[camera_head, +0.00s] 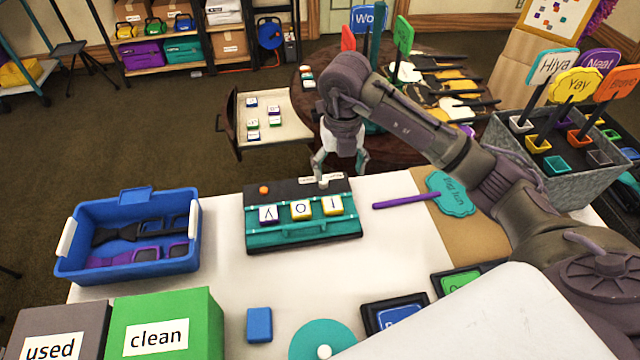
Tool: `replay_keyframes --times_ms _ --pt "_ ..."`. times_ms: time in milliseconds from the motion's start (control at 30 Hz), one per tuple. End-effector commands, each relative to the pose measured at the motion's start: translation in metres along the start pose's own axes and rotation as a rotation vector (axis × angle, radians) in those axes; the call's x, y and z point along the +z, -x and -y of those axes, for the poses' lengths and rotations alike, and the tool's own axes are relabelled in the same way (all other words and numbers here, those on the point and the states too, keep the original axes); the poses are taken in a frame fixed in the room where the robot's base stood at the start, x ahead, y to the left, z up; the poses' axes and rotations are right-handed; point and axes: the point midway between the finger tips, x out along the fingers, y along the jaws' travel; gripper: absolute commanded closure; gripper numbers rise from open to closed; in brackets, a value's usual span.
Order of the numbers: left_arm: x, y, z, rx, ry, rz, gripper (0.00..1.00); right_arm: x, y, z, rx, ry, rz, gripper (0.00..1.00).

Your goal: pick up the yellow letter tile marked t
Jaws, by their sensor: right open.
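A teal and black letter rack (260,240) stands on the white table and holds three tiles in a row. The right one is a yellow-sided tile (331,206) with a white face; its letter looks like a t or an I, too small to be sure. Beside it are another yellow tile with an O (301,210) and a purple-blue tile (268,214) with a V-like letter. My right gripper (341,174) is open and empty, pointing down near the rack's back edge, behind the right tile and apart from it. My left gripper is not in view.
A blue bin (128,262) with dark and purple props stands left of the rack. A teal sign with a purple handle (405,201) lies to its right. An open drawer (290,128) with several tiles is behind. Table in front of the rack is partly clear.

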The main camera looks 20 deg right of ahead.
Motion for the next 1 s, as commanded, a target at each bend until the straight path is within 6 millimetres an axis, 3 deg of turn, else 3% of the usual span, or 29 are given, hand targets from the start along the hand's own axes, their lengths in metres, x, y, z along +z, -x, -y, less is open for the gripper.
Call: replay_keyframes --times_ms 100,267,400,700,1000 --pt "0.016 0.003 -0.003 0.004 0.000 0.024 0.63 -0.001 -0.011 0.000 0.000 -0.001 -0.005 0.21" --pt "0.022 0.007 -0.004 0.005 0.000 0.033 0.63 -0.001 -0.042 0.000 -0.001 -0.002 -0.007 0.21" --pt "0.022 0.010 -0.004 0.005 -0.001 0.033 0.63 0.000 -0.068 -0.001 0.000 -0.001 -0.006 0.21" --pt "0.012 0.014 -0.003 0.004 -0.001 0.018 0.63 0.002 -0.092 -0.002 0.001 0.000 -0.003 0.21" --pt "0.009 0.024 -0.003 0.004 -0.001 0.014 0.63 0.008 -0.133 -0.006 0.000 -0.001 -0.002 0.21"
